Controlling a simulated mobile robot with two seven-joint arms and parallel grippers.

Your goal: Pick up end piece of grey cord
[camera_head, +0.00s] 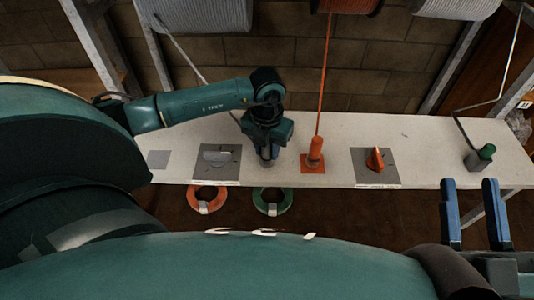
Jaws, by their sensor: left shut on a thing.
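My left gripper (268,155) points down over the table, just right of a grey square plate (229,151). It is shut on the end piece of the grey cord, which is mostly hidden by the gripper. The grey cord (184,53) runs down from the upper left to the gripper. I cannot tell whether the end piece touches the table. My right gripper (474,214) is open and empty at the lower right, in front of the table edge.
The white table (335,133) also bears an orange end piece (315,153) on its cord, an orange piece (375,159) on a grey plate, and a grey piece with green top (486,152). Orange (207,205) and green rings (272,209) are below the front edge.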

